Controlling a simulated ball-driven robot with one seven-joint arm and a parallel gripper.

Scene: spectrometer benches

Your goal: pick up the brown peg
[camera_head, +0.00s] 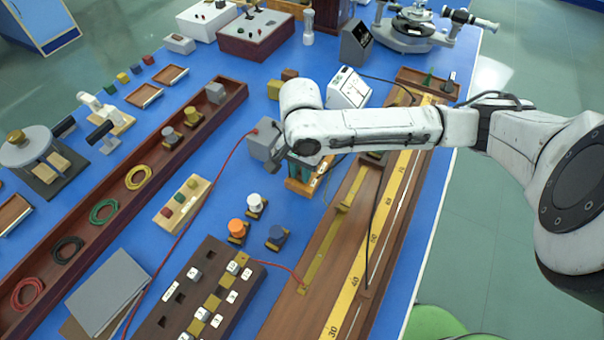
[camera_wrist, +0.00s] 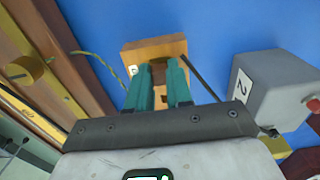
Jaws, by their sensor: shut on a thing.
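The brown peg (camera_wrist: 158,74) shows in the wrist view between the two teal fingers of my gripper (camera_wrist: 158,82), which is shut on it. Beyond the peg is an orange-brown wooden block (camera_wrist: 150,48) with a small white label. I cannot tell whether the peg is still seated in the block or clear of it. In the head view my gripper (camera_head: 301,166) points down over the same block (camera_head: 299,187), and the peg is hidden by my fingers and wrist.
A grey box (camera_head: 263,138) with a red lead stands just left of my gripper; it also shows in the wrist view (camera_wrist: 268,88). A white-faced meter (camera_head: 348,88) stands behind. The long wooden scale board (camera_head: 375,225) lies right. Small weights (camera_head: 255,203) stand in front.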

